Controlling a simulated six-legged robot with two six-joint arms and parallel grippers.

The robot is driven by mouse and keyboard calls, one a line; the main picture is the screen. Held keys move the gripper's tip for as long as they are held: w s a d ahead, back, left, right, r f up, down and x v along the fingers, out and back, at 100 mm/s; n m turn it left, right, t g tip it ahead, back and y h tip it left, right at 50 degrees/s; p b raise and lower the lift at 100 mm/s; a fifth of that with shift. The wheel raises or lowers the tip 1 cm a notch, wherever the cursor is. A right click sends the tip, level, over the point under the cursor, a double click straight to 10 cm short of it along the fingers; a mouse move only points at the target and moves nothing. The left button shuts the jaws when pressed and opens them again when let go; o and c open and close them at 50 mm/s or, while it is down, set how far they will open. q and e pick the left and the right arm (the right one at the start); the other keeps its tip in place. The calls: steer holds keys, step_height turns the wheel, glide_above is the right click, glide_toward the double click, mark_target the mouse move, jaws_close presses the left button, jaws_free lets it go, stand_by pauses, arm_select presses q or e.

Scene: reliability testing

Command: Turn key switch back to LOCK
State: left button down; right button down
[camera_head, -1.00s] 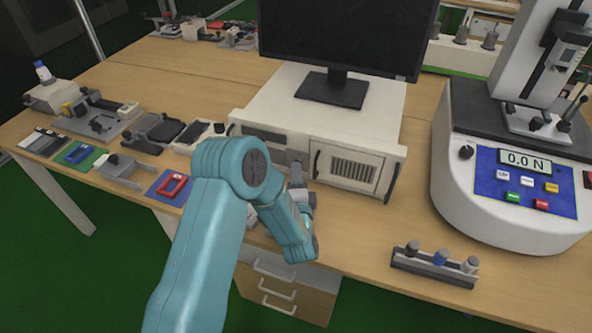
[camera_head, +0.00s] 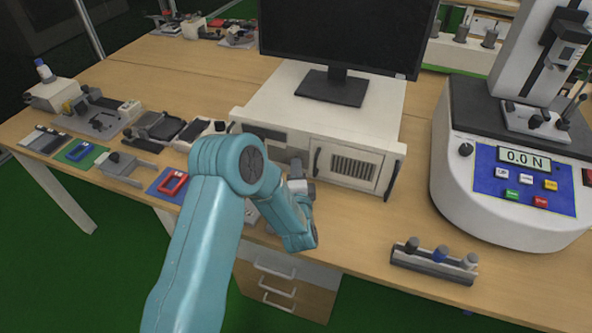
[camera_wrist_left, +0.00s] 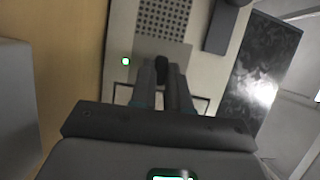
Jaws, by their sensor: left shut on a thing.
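My left gripper (camera_head: 297,172) reaches to the front panel of the white cabinet (camera_head: 362,122) below the monitor. In the left wrist view, my left gripper (camera_wrist_left: 163,80) is shut on a small dark knob, the key switch (camera_wrist_left: 162,66), between its fingertips. The switch sits on a grey plate on the pale panel. A green light (camera_wrist_left: 126,61) glows to its left in that view. The switch's lower part and any LOCK marking are hidden or too small to read. In the head view my arm and gripper cover the switch. My right gripper is not in view.
A monitor (camera_head: 345,38) stands on the cabinet. A force tester (camera_head: 505,208) reading 0.0 N stands at right. A rack with several knobs (camera_head: 433,263) lies at the front right edge. Fixtures and a red part (camera_head: 173,183) lie at left. The table between cabinet and rack is clear.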

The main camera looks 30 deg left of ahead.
arm_select(q)
steer(key=n, duration=0.1)
steer(key=n+g+h+b, duration=0.1)
steer(key=n, duration=0.1)
steer(key=n+h, duration=0.1)
steer(key=n, duration=0.1)
steer(key=shift+a+r+b, duration=0.1)
steer(key=shift+r+b, duration=0.2)
steer(key=n+h+b, duration=0.2)
steer(key=n, duration=0.1)
steer(key=shift+a+n, duration=0.15)
steer(key=shift+n, duration=0.15)
steer(key=n+h+b, duration=0.2)
steer(key=b, duration=0.2)
steer(key=shift+a+n+g, duration=0.15)
steer(key=shift+n+g, duration=0.15)
steer(key=shift+n, duration=0.1)
steer(key=shift+a+r+n+h+b, duration=0.1)
steer(key=shift+r+n+h+b, duration=0.15)
steer(key=shift+n+h+b, duration=0.95)
steer(key=shift+m+y+b, duration=0.3)
steer(key=shift+y+b, duration=0.1)
steer(key=shift+y, duration=0.1)
steer(key=c, duration=1.1)
jaws_free()
steer(key=shift+s, duration=0.1)
